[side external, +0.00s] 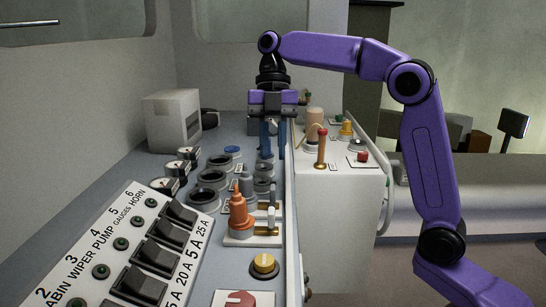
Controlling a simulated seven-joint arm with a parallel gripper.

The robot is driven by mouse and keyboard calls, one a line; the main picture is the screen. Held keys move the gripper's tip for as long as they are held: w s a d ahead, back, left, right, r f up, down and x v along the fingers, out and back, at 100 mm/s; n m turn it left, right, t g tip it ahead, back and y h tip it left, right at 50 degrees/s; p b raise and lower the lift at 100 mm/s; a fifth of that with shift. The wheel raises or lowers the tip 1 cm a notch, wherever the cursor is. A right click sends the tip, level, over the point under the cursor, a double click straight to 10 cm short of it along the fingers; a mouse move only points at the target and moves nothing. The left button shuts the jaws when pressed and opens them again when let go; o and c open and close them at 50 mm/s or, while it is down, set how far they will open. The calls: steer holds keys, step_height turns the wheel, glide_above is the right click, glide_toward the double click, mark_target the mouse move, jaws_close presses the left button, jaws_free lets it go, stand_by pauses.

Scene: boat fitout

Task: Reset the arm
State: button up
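My purple arm reaches in from the right. My gripper (273,154) points down over the far right part of the grey console (225,270), near its right edge. Its two blue fingers stand apart with a gap between them, and I see nothing held there. The fingertips are close to the fittings below. Whether they touch anything cannot be told from this view.
Nearby are an orange cone-shaped fitting (239,215), a yellow knob (264,264) and black round sockets (208,178). A switch panel (125,250) lies front left. A white box (172,119) stands behind. A white cabinet (340,215) with a red-topped lever (321,148) stands right.

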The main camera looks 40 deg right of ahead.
steer(key=shift+r, duration=0.15)
stand_by(0.4)
steer(key=s+f+m, duration=0.1)
steer(key=s, duration=0.1)
steer(key=s+a+f+m, duration=0.1)
steer(key=s+m, duration=0.1)
steer(key=s+f+m+h, duration=0.1)
steer(key=s, duration=0.1)
steer(key=shift+s+a+f+t, duration=0.35)
steer(key=shift+f+t, duration=0.05)
steer(key=s+d+f+m+t+h, duration=0.1)
steer(key=s+d+f+m, duration=0.2)
steer(key=s, duration=0.7)
steer(key=s+d+f+m+t, duration=0.1)
steer(key=s+d+f+m, duration=0.3)
steer(key=s+f+m, duration=0.3)
steer(key=s+f, duration=0.3)
steer(key=f, duration=0.1)
steer(key=shift+s+d+f+m+t+h, duration=0.25)
steer(key=shift+d+f+m+t+h, duration=0.05)
steer(key=shift+f+t+h, duration=0.1)
